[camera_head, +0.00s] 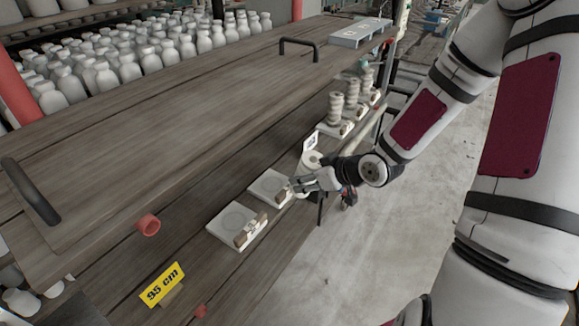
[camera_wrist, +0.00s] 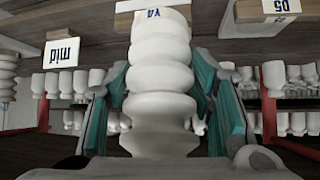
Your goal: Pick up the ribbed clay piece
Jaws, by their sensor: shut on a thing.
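The ribbed clay piece (camera_wrist: 160,78) is a pale stack of rounded rings that fills the middle of the wrist view. My gripper (camera_wrist: 160,110) has its teal-padded fingers on either side of it, shut on it. A wooden block with a blue-lettered label (camera_wrist: 153,14) shows at the piece's far end; I cannot tell whether they touch. In the head view my gripper (camera_head: 298,186) is at the lower shelf, beside a square pale plate (camera_head: 268,186). There the held piece is mostly hidden by the gripper.
Several other ribbed pieces (camera_head: 335,108) stand on pale bases further along the shelf. A second square plate (camera_head: 229,229) lies nearer. A pale round thing (camera_head: 312,160) is just behind my gripper. The upper board (camera_head: 190,110) with black handles overhangs the left. Floor (camera_head: 390,240) is open at right.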

